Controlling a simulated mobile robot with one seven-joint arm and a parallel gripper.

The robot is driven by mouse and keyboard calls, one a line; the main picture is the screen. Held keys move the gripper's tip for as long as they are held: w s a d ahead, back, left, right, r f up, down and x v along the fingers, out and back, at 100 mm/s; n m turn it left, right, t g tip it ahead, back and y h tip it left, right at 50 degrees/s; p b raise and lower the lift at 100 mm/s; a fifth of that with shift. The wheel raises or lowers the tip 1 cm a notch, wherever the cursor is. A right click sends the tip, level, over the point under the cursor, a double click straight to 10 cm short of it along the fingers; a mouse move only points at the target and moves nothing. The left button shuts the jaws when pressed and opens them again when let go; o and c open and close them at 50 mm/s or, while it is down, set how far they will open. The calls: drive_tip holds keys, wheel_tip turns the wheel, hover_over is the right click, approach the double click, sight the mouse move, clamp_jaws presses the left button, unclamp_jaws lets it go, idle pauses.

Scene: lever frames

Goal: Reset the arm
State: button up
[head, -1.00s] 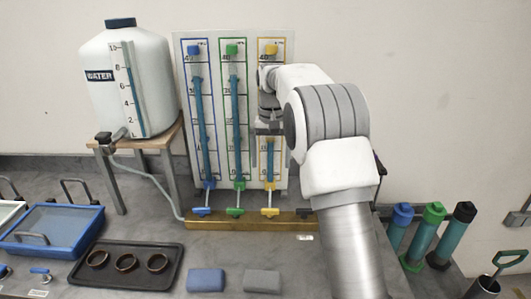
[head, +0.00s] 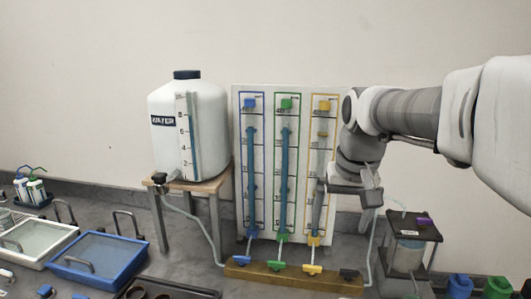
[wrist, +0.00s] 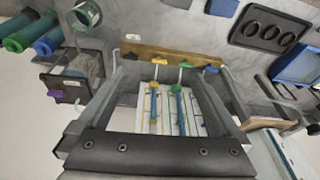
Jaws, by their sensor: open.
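My white and grey arm (head: 405,112) reaches in from the right edge in the head view, with its elbow section roughly level. My gripper (head: 343,222) points down in front of the right edge of a white panel (head: 263,190), close to its yellow-framed column. Its two fingers are apart with nothing seen between them. In the wrist view my gripper (wrist: 170,75) is spread wide, and the panel's yellow and green columns show in the gap beyond. I cannot tell the exact distance from the fingers to the panel.
A brass-coloured base bar (head: 290,277) with coloured valve handles runs below the panel. A white water tank (head: 205,135) stands on a wooden stand at its left. A dark stand with a clear vessel (head: 408,255) is at its right.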

drive_tip(key=s+f+n+t, duration=0.1)
drive_tip(key=s+f, duration=0.4)
drive_tip(key=s, duration=1.3)
drive_tip(key=shift+t, duration=0.8)
drive_tip(key=shift+w+a+f, duration=0.1)
